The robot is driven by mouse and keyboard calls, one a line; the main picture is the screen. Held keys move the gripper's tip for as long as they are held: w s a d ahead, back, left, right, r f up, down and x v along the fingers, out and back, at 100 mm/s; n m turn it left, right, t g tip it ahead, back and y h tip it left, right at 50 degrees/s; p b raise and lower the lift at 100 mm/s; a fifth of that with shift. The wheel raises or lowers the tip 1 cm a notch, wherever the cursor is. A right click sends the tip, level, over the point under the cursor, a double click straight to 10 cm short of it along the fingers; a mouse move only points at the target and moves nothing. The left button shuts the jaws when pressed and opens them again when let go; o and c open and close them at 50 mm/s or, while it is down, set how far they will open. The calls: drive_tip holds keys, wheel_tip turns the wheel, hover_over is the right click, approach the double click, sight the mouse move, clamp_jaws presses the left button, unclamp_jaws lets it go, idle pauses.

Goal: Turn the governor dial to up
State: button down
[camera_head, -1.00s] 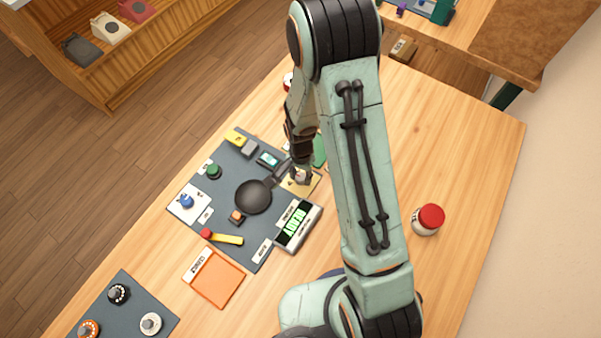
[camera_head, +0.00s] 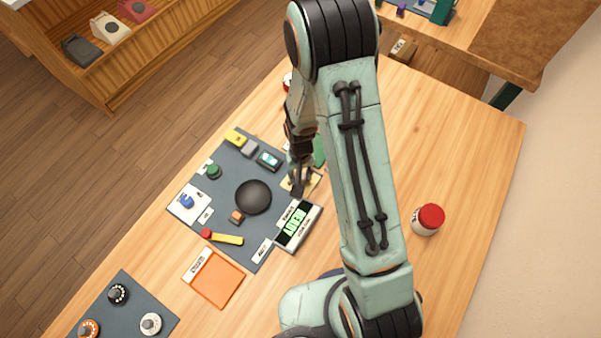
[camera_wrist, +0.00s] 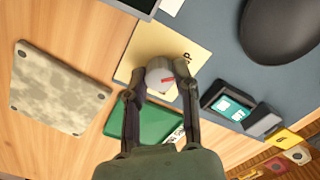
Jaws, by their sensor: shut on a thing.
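The governor dial (camera_wrist: 156,72) is a pale grey knob with a red pointer mark, on a tan plate (camera_wrist: 140,68) in the wrist view. The red mark points right and slightly up in that view. A partly hidden label ending in "p" lies just to the upper right of the knob. My gripper (camera_wrist: 157,82) is shut on the knob, with one finger on each side. In the head view my gripper (camera_head: 298,188) is over the tan plate (camera_head: 313,184) and hides the knob.
A black round dish (camera_head: 253,197) lies left of my gripper, and a box with a green lit display (camera_head: 298,226) stands just in front. A green card (camera_wrist: 150,125) lies beside the plate. A red-lidded jar (camera_head: 428,219) stands right on open table.

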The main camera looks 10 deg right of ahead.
idle(0.4)
drive_tip(key=c, duration=0.8)
unclamp_jaws()
drive_tip(key=shift+c, duration=0.2)
wheel_tip(320, 180, up, 12)
